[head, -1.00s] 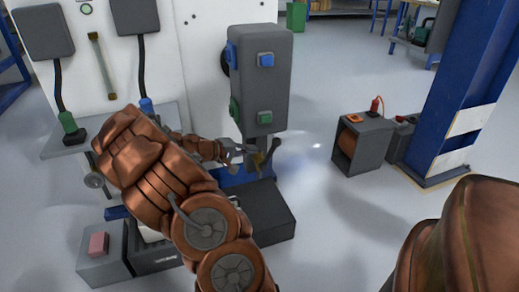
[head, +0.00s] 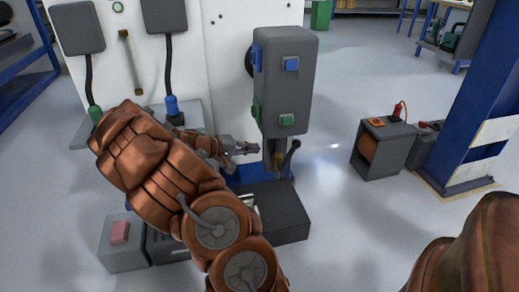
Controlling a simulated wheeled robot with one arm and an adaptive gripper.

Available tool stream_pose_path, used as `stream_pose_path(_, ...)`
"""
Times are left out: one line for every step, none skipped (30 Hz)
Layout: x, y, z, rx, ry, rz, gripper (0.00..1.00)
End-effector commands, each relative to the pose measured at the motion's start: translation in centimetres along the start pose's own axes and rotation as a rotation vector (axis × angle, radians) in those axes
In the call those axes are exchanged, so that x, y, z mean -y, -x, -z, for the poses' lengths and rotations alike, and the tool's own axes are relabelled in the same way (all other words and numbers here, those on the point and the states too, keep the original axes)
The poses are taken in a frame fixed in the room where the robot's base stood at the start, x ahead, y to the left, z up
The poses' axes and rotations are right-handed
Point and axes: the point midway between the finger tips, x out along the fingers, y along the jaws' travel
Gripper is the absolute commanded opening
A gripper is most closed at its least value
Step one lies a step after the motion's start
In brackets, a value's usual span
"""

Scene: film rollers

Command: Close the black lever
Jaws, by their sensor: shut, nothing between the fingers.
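The black lever (head: 291,155) is a short dark handle with a rounded knob, tilted up to the right. It joins a small yellowish part (head: 278,160) under the grey control box (head: 283,85). My gripper (head: 256,149) is shut and empty, just left of the yellowish part and below the box's left edge. It points right, with a small gap to the lever in the picture. My arm hides part of the machine's lower front.
The grey box carries blue and green buttons. A dark block (head: 275,212) lies below the lever, and a grey pedal box with a pink pad (head: 119,232) is at lower left. A blue column (head: 480,100) and a grey reel box (head: 381,148) stand right. Floor between is clear.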

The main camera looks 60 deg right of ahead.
Motion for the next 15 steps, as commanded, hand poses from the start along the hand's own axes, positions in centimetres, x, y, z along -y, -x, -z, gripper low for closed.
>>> stream_pose_path(-0.2, 0.4, -0.3, 0.004, -0.001, 0.007, 0.00)
stream_pose_path(-0.4, 0.7, -0.7, 0.009, -0.001, 0.013, 0.00)
stream_pose_path(-0.6, 1.2, -1.3, 0.017, 0.001, 0.024, 0.00)
stream_pose_path(-0.8, 1.7, -1.8, 0.024, 0.004, 0.034, 0.00)
stream_pose_path(-1.0, 2.2, -2.5, 0.033, 0.005, 0.047, 0.00)
stream_pose_path(-1.3, 3.0, -3.4, 0.043, 0.008, 0.069, 0.00)
stream_pose_path(-1.4, 3.6, -4.1, 0.051, 0.010, 0.088, 0.00)
stream_pose_path(-1.4, 4.3, -4.9, 0.059, 0.016, 0.108, 0.00)
stream_pose_path(-1.5, 5.3, -6.0, 0.068, 0.024, 0.138, 0.00)
stream_pose_path(-1.5, 6.0, -6.8, 0.076, 0.030, 0.162, 0.00)
stream_pose_path(-1.4, 6.6, -7.7, 0.083, 0.039, 0.186, 0.00)
stream_pose_path(-1.3, 7.5, -8.9, 0.091, 0.054, 0.219, 0.00)
stream_pose_path(-1.2, 8.2, -9.8, 0.096, 0.062, 0.246, 0.00)
stream_pose_path(-1.0, 9.0, -10.6, 0.098, 0.073, 0.274, 0.00)
stream_pose_path(-0.7, 9.9, -11.7, 0.102, 0.090, 0.310, 0.00)
